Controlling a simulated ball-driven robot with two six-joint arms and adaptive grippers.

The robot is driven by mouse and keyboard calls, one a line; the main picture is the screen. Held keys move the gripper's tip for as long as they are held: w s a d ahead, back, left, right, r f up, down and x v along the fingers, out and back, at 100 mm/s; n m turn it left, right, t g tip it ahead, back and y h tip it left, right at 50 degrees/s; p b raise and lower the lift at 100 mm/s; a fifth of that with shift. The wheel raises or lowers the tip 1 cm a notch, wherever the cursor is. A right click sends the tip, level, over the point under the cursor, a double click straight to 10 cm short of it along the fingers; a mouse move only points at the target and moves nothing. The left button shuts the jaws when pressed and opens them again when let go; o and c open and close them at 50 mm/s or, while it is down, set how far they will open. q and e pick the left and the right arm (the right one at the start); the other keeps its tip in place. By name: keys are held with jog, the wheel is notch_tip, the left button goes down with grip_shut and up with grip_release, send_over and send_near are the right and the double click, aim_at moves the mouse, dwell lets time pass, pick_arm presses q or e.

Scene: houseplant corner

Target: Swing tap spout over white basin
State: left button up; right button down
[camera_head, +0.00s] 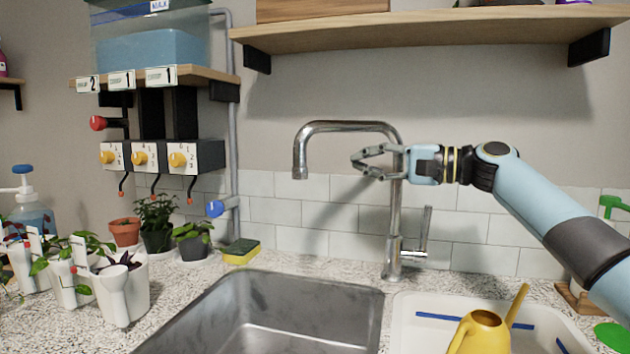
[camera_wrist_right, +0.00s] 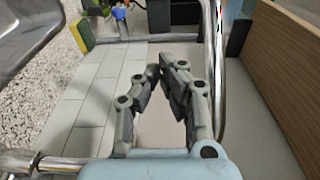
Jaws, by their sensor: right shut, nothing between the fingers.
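The chrome tap (camera_head: 393,222) stands upright behind the sinks, its lever on the right. Its curved spout (camera_head: 345,127) points left, with the outlet (camera_head: 300,170) above the steel sink, not above the white basin (camera_head: 402,318) at the right. My right gripper (camera_head: 358,162) is shut and empty, below the spout's level stretch and crossing the upright pipe. In the wrist view its fingertips (camera_wrist_right: 163,68) meet, and the spout tube (camera_wrist_right: 215,75) runs just to their right. I cannot tell whether it touches the tap. My left gripper is not in view.
The steel sink (camera_head: 300,322) is empty. A yellow watering can (camera_head: 482,330) stands in the basin. A sponge (camera_head: 241,250) and potted plants (camera_head: 155,222) are left of the tap. A wooden shelf (camera_head: 430,32) hangs above, and the tiled wall (camera_head: 280,218) is close behind.

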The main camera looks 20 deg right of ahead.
pick_arm(q)
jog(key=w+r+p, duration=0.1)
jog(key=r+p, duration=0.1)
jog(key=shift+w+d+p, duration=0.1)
jog(key=shift+p, duration=0.25)
pick_arm(e)
jog(key=w+a, duration=0.2)
jog(key=a, duration=0.7)
jog(key=shift+w, duration=0.35)
jog(key=shift+s+f, duration=0.1)
